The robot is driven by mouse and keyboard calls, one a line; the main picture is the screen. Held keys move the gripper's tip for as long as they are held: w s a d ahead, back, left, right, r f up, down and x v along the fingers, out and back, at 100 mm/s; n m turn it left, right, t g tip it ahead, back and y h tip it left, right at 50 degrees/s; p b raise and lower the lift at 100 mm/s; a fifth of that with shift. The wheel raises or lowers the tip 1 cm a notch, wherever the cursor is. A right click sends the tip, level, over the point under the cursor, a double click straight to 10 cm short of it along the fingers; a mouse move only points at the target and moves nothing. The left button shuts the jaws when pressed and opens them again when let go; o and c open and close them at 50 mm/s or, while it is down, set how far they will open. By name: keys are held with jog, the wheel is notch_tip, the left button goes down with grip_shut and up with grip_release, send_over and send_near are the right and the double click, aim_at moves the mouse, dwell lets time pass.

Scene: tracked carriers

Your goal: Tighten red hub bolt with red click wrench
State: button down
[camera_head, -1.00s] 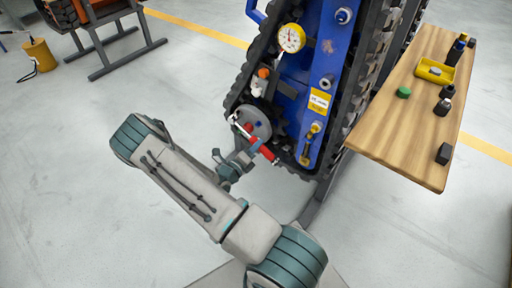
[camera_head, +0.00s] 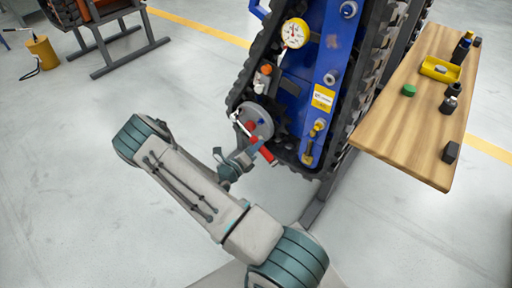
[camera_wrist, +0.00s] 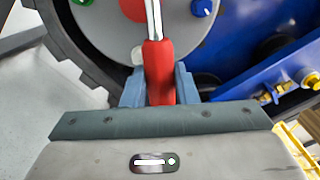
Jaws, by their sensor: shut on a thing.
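The red click wrench (camera_head: 253,140) has a red handle and a bright metal shaft. My gripper (camera_head: 256,153) is shut on its handle; in the wrist view the wrench handle (camera_wrist: 159,72) stands between my two blue-grey fingers (camera_wrist: 160,90). The shaft runs up across the grey round hub (camera_head: 262,118). The red hub bolt (camera_wrist: 133,9) is a red round shape at the top of the wrist view, left of the shaft. The wrench head lies outside the wrist view, and its seat on the bolt is too small to tell in the head view.
The hub also bears a blue bolt (camera_wrist: 204,7), a green one (camera_wrist: 84,2) and a pale one (camera_wrist: 138,56). The blue carrier frame (camera_head: 330,45) and black track surround it. A wooden bench (camera_head: 400,125) with small parts stands at right.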

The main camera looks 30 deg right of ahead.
jog(key=shift+w+a+f+m+b, duration=0.15)
jog(key=shift+w+f+m+b, duration=0.25)
jog(key=shift+f+m+b, duration=0.15)
jog(key=shift+w+a+f+m+b, duration=0.15)
jog(key=shift+w+f+m+b, duration=0.3)
jog(key=shift+m+b, duration=0.15)
dwell(0.4)
jog(key=shift+w+a+f+m+b, duration=0.15)
jog(key=shift+w+f+m+b, duration=0.3)
jog(key=shift+m, duration=0.2)
